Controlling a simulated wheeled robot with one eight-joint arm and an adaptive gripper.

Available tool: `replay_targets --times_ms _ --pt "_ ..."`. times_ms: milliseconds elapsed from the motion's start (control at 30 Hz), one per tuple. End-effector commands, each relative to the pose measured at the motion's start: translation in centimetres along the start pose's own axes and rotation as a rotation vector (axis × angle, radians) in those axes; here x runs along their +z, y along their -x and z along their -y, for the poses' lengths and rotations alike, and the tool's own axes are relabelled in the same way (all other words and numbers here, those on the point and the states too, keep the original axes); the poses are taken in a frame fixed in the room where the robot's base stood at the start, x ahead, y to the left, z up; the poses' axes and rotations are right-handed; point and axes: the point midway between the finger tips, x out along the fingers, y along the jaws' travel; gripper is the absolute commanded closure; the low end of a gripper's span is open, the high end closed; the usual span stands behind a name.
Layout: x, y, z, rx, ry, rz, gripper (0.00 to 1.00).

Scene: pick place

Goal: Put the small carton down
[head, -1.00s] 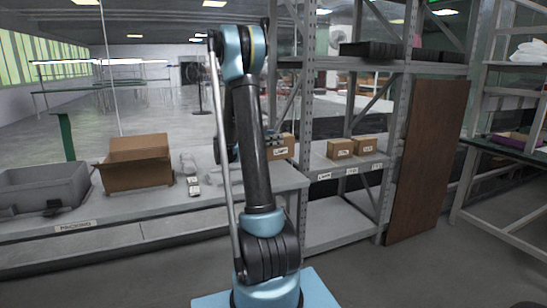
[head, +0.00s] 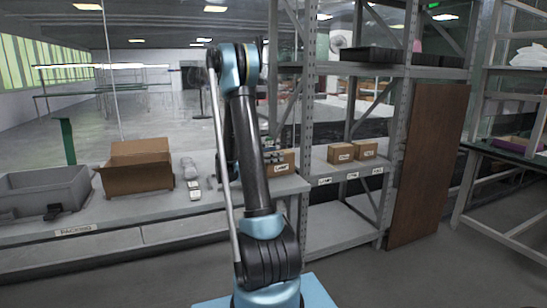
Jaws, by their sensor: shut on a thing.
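The small carton (head: 285,165) is brown with a white label on its front. It shows just right of my arm, at the right end of the grey packing bench (head: 120,212). My gripper (head: 272,156) is mostly hidden behind my arm. Its dark fingers show at the carton's upper left, and it is shut on the carton. The carton looks upright and low over the bench top. I cannot tell whether its bottom touches the bench.
An open cardboard box (head: 137,172), a grey tray (head: 35,190) with a dark item, and small pale items (head: 192,180) stand along the bench. Two similar cartons (head: 341,153) (head: 365,149) sit on the shelf rack to the right. A brown board (head: 425,160) leans beside the rack.

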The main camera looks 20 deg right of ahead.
Motion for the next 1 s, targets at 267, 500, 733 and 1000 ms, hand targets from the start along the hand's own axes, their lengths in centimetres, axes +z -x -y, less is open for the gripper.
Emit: replay_targets --times_ms 267,500,733,1000 --pt "0.3 0.0 0.0 0.0 0.0 0.0 0.19" --pt "0.3 0.0 0.0 0.0 0.0 0.0 0.19" --pt "0.3 1.0 0.1 -0.002 0.0 0.0 0.19" --pt "0.3 5.5 0.1 -0.004 0.0 0.0 0.19"
